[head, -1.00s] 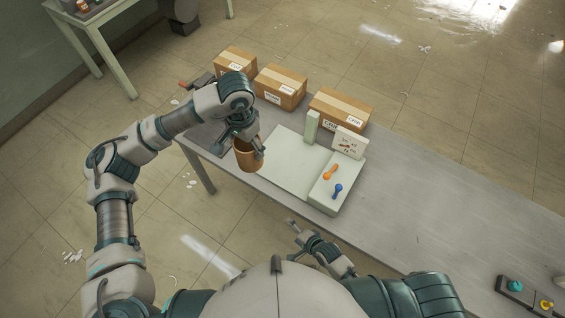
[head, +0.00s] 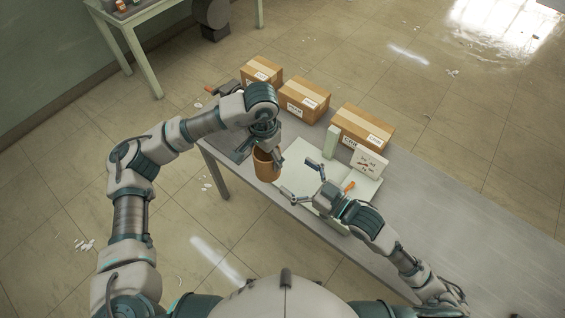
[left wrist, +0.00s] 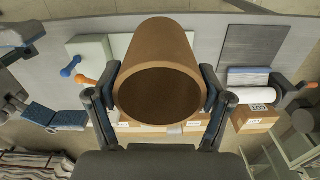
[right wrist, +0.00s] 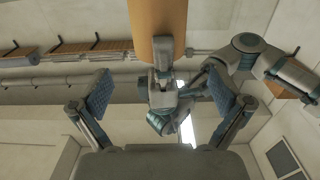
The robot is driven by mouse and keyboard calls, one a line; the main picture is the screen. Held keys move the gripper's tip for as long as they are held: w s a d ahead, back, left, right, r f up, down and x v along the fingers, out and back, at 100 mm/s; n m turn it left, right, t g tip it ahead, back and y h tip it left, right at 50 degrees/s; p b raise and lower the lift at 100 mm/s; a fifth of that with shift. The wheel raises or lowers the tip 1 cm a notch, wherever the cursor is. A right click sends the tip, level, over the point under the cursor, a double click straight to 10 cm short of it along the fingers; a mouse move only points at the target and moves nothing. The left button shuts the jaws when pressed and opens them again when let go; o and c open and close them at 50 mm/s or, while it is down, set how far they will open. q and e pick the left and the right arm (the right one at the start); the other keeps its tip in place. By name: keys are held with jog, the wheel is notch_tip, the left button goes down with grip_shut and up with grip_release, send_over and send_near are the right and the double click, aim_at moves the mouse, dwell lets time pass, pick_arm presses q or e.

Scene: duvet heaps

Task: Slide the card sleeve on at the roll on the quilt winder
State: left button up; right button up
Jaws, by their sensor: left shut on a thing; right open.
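The card sleeve is a brown open tube (head: 266,167), held near upright above the table's front edge. My left gripper (head: 268,150) is shut on its wall; the left wrist view (left wrist: 158,92) looks into its open end with a finger on each side. My right gripper (head: 297,177) is open and empty just right of the sleeve, fingers spread toward it; the sleeve shows beyond them in the right wrist view (right wrist: 157,28). A white roll-like shape (left wrist: 248,98) shows at the right in the left wrist view, probably on the winder. In the head view my left arm hides most of that area.
Three cardboard boxes (head: 361,132) line the table's back edge. A pale machine panel with an upright green post (head: 331,142), a small sign (head: 369,163) and an orange knob (head: 349,186) sits behind my right gripper. The grey table (head: 450,205) is clear to the right.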

aim_at(257, 149)
pick_arm(q)
jog(key=shift+a, duration=0.15)
pick_arm(e)
jog(key=x, duration=1.1)
jog(key=shift+a, duration=0.1)
jog(key=c, duration=1)
pick_arm(q)
jog(key=o, duration=1.1)
jog(key=shift+c, duration=0.2)
pick_arm(e)
jog(key=shift+c, duration=0.3)
